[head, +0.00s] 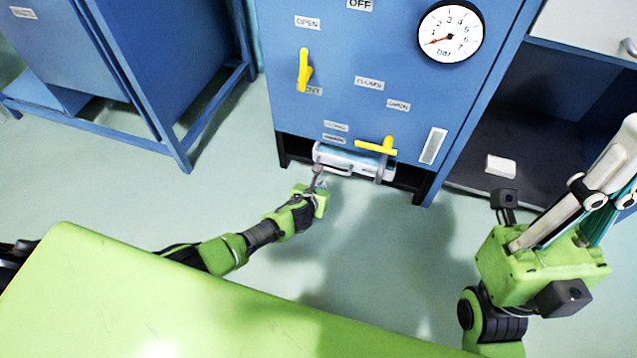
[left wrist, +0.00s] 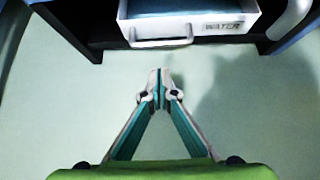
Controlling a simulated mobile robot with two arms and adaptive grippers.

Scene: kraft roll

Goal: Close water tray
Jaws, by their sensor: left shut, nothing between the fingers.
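The water tray (head: 378,168) is a white drawer low in the blue cabinet (head: 350,60). In the left wrist view the tray (left wrist: 228,25), labelled WATER, sticks out from the opening, and its blue inside shows from above. Its handle (left wrist: 160,42) is on the front face. My left gripper (head: 318,172) is in front of the tray, at the left end of its front. In the left wrist view the gripper (left wrist: 160,74) is shut and empty, with its tips apart from the handle.
Yellow levers (head: 304,70) and (head: 376,147) and a pressure gauge (head: 451,31) are on the cabinet front. A green surface (head: 200,310) fills the near left. A small white block (head: 500,166) lies on the dark shelf at right.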

